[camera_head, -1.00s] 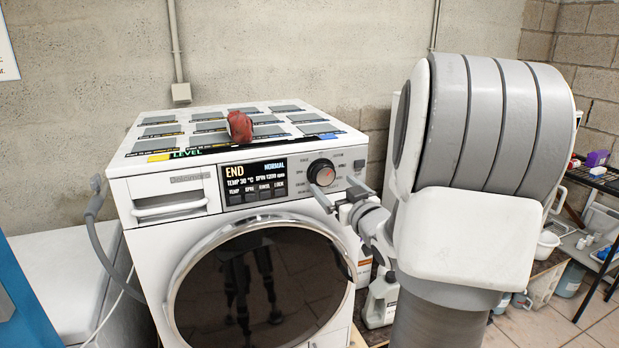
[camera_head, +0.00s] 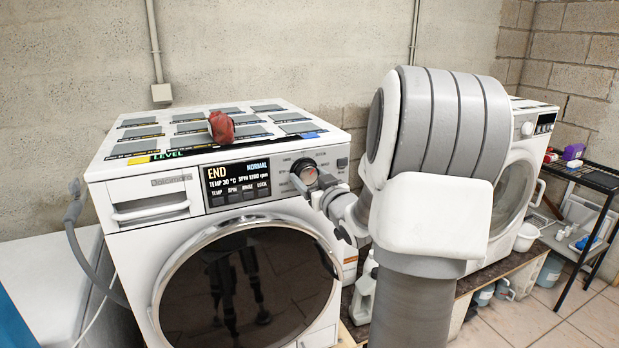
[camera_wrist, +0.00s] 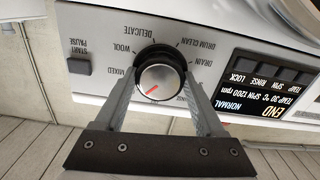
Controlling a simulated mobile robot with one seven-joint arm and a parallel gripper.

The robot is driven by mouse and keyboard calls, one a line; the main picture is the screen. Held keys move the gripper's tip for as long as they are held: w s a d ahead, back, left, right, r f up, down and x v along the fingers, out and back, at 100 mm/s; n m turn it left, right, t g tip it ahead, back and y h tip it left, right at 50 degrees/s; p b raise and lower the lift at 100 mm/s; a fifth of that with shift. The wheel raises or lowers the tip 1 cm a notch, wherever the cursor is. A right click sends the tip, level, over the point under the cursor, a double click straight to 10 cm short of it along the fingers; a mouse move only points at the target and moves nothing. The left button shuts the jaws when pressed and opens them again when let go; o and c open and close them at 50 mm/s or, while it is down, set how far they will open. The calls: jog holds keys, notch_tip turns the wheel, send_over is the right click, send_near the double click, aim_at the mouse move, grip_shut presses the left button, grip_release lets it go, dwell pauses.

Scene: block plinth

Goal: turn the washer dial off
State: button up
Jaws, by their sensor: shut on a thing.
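The washer dial (camera_head: 305,171) is a round knob with a silver face and dark rim, right of the display on the white washer's panel. In the wrist view the dial (camera_wrist: 161,80) appears upside down, its red mark pointing lower left, past the "MIXED" label. My gripper (camera_head: 313,182) reaches the panel from the right. In the wrist view my gripper (camera_wrist: 159,84) has one finger on each side of the dial and is shut on it. The fingers hide some labels around the dial. The display (camera_head: 237,183) reads "END" and "NORMAL".
A crumpled red-brown cloth (camera_head: 221,127) lies on top of the washer (camera_head: 150,255). A second white washer (camera_head: 522,165) stands behind my arm at the right. A dark shelf (camera_head: 590,178) with bottles stands at the far right. A start/pause button (camera_wrist: 79,66) is near the dial.

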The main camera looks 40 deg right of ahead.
jog(key=c, duration=0.4)
jog(key=shift+f, duration=0.1)
jog(key=shift+b, duration=0.35)
jog(key=shift+f+n+b, duration=0.15)
jog(key=shift+n+b, duration=0.55)
jog(key=shift+b, duration=0.1)
jog(key=n+b, duration=0.2)
jog(key=b, duration=0.1)
jog(key=n+b, duration=0.4)
jog(key=shift+b, duration=0.4)
jog(key=shift+r+n, duration=0.2)
jog(key=shift+n, duration=0.1)
jog(key=o, duration=1.3)
